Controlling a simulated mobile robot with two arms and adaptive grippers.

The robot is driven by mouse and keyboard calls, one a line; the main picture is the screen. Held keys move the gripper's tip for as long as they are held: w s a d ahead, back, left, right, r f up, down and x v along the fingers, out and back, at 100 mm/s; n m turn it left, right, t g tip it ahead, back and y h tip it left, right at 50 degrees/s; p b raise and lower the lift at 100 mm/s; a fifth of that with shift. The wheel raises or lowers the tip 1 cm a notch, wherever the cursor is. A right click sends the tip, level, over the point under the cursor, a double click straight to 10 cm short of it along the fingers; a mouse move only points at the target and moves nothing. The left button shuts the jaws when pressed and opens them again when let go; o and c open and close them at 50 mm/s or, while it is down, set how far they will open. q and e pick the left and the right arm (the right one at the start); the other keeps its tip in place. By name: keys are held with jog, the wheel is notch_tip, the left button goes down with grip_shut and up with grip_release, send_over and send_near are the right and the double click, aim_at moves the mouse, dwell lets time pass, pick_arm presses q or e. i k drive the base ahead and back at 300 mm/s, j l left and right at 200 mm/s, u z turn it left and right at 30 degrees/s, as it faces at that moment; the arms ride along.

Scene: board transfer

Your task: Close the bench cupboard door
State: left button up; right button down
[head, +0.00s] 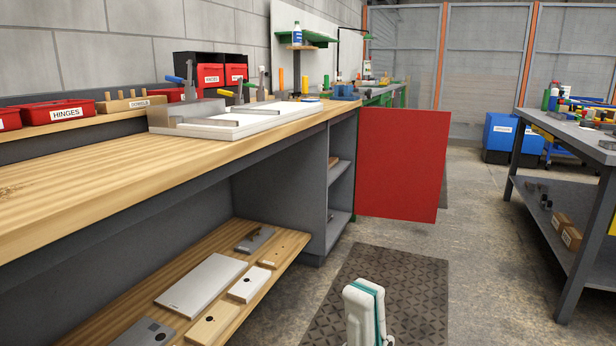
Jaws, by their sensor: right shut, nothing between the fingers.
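The bench cupboard door (403,165) is a flat red panel. It stands open, swung out from the cupboard into the aisle. The cupboard (341,185) is a grey compartment under the far part of the bench, with its inner shelf showing. My right gripper (366,290) is at the bottom of the head view, white with a teal strip. It is shut and empty, above the dark floor mat, well short of the door and not touching it. My left gripper is not in view.
The wooden workbench (100,192) runs along the left, with a lower shelf (287,246) holding several boards and blocks. A grey table (560,212) stands at the right. The dark mat (410,290) and the floor between them are clear.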

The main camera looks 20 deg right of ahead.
aim_at(402, 158)
jog(key=i+l, duration=0.4)
jog(key=l, duration=0.15)
jog(key=i+l, duration=0.35)
jog(key=l, duration=0.15)
jog(key=i+l+z, duration=0.1)
jog(key=i+l, duration=0.3)
jog(key=l, duration=0.15)
jog(key=i+l, duration=0.3)
jog(key=l, duration=0.2)
jog(key=i+l+z, duration=0.1)
jog(key=i+l, duration=0.25)
jog(key=l, duration=0.2)
jog(key=i+l, duration=0.3)
jog(key=l, duration=0.2)
jog(key=i+l+z, duration=0.1)
jog(key=i+l, duration=0.25)
jog(key=l, duration=0.15)
jog(key=i+l, duration=0.15)
jog(key=l, duration=0.25)
jog(key=i+l, duration=0.15)
jog(key=l, duration=0.2)
jog(key=i+l, duration=0.15)
jog(key=l, duration=0.25)
jog(key=i+l, duration=0.15)
jog(key=l, duration=0.2)
jog(key=l+z, duration=0.05)
